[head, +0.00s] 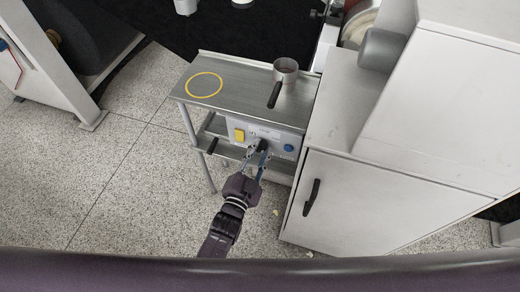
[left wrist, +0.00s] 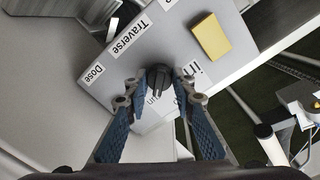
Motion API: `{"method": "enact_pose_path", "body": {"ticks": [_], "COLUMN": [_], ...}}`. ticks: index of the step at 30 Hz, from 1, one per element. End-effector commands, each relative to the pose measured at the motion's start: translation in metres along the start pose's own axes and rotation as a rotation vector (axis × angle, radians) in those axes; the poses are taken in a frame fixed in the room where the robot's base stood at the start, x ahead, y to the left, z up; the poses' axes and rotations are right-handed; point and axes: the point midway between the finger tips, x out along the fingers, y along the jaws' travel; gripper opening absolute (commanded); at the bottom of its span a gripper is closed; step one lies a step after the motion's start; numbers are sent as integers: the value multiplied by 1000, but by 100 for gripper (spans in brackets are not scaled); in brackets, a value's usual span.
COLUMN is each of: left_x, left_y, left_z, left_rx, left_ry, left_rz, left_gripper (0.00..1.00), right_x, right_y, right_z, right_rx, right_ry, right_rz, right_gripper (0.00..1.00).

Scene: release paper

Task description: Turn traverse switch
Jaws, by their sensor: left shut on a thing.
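The traverse switch is a dark rotary knob (left wrist: 158,80) on a light grey control panel (left wrist: 125,70). It sits by a label reading "Traverse", with a "Dose" label nearby. In the head view the dark knob (head: 262,145) is on the front panel (head: 276,137) under the metal table top. My left gripper (head: 258,160) reaches it from the front. In the left wrist view its blue-padded fingers (left wrist: 158,97) are on both sides of the knob, shut on it. The knob's lower part is partly hidden between the fingertips. My right gripper is in neither view.
A yellow block (head: 239,135) and a blue button (head: 288,147) flank the knob on the panel. A white cabinet (head: 345,205) stands close on the right. The speckled floor at left is clear.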

Motion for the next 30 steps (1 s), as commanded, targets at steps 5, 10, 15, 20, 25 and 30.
{"method": "enact_pose_path", "body": {"ticks": [5, 10, 15, 20, 25, 30], "left_x": [0, 0, 0, 0, 0, -5], "left_y": [0, 0, 0, 0, 0, 1], "left_z": [1, 1, 1, 0, 0, 1], "left_rx": [16, 18, 18, 17, 16, 16], "left_ry": [-2, -2, -2, -2, -1, -2], "left_rz": [0, 1, 1, 1, 0, 1], "left_gripper": [0, 0, 25, 41, 41, 41], "right_x": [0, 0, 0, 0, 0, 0], "right_y": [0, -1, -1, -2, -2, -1], "right_z": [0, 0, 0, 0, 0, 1], "right_rx": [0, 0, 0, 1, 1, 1], "right_ry": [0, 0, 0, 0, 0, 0], "right_rz": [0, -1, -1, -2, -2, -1], "right_gripper": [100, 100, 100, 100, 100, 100]}}
